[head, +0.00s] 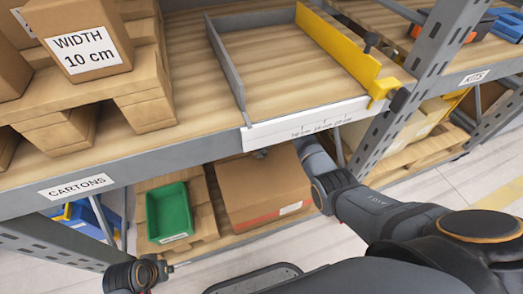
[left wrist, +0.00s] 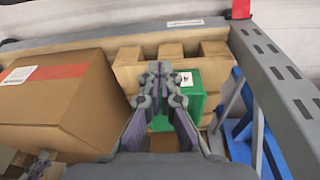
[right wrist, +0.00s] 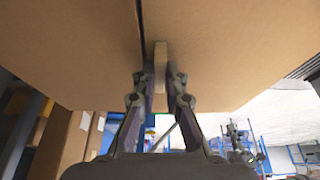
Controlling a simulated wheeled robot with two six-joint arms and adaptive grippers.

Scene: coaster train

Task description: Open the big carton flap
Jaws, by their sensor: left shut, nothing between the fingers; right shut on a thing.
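The big brown carton (head: 255,195) stands on the lower shelf under the upper deck, with a red stripe and a white label. It also shows at the left of the left wrist view (left wrist: 65,110). In the right wrist view a pale tab (right wrist: 160,62) stands out from its brown board (right wrist: 215,50), beside a dark seam. My right gripper (right wrist: 160,80) is shut on this tab; in the head view it is largely hidden under the upper shelf's edge. My left gripper (left wrist: 160,72) is shut and empty, in front of the green bin (left wrist: 192,97).
The green bin (head: 155,210) sits on a pallet left of the carton. The upper shelf's edge (head: 220,150), with a ruler strip, overhangs the carton. A "WIDTH 10 cm" box (head: 78,25) stands on a pallet above. A grey upright (head: 385,125) rises on the right.

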